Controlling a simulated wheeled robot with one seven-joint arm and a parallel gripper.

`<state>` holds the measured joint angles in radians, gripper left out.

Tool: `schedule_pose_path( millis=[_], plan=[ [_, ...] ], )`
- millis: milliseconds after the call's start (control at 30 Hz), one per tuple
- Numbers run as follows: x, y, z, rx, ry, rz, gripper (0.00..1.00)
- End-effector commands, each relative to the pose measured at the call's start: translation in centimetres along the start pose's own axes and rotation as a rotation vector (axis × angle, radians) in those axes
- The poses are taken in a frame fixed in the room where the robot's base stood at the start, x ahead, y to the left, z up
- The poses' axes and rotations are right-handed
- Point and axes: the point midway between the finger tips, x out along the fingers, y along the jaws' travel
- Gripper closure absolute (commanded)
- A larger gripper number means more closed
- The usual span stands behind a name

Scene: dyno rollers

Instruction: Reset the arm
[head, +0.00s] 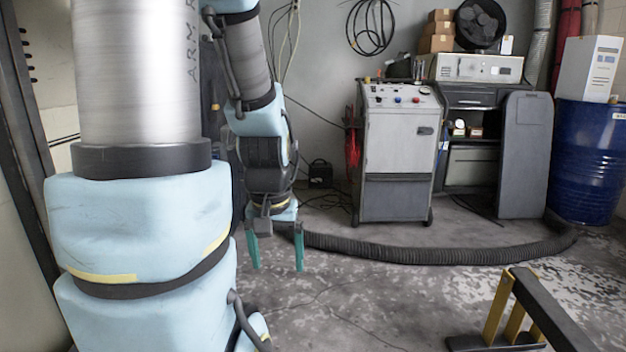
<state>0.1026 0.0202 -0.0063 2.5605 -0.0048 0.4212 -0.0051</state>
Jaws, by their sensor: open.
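My gripper (277,252) hangs from my arm left of the middle in the head view, with its two green fingers pointing down. The fingers are apart and nothing shows between them. The gripper is above the grey concrete floor, clear of other things as far as I can see. My arm's light blue and metal links fill the left of the view and hide what is behind them.
A grey wheeled cabinet (395,150) with knobs stands at the back. A black corrugated hose (440,256) crosses the floor behind my gripper. A blue drum (585,165) stands at right. A yellow and black frame (515,305) is at front right. Floor between is open.

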Motion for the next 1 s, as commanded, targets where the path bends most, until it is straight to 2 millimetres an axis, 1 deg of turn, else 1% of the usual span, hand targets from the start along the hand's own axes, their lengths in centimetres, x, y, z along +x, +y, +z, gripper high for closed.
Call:
schedule_pose_path(
  millis=[33,600,733,800,900,933,1000],
  plan=[
    [-3.4,0.0,-0.5,0.0,0.0,0.0,0.11],
    [-20.7,0.1,-2.9,0.0,-0.001,0.0,0.11],
    [-23.6,0.1,-3.3,0.0,-0.001,0.0,0.11],
    [-24.7,0.1,-3.5,0.0,-0.001,0.0,0.11],
    [-25.5,0.1,-3.6,0.0,-0.001,0.0,0.11],
    [-25.6,0.1,-3.6,0.0,-0.001,0.0,0.08],
    [-25.8,0.1,-3.6,0.0,-0.001,0.0,0.0]
  ],
)
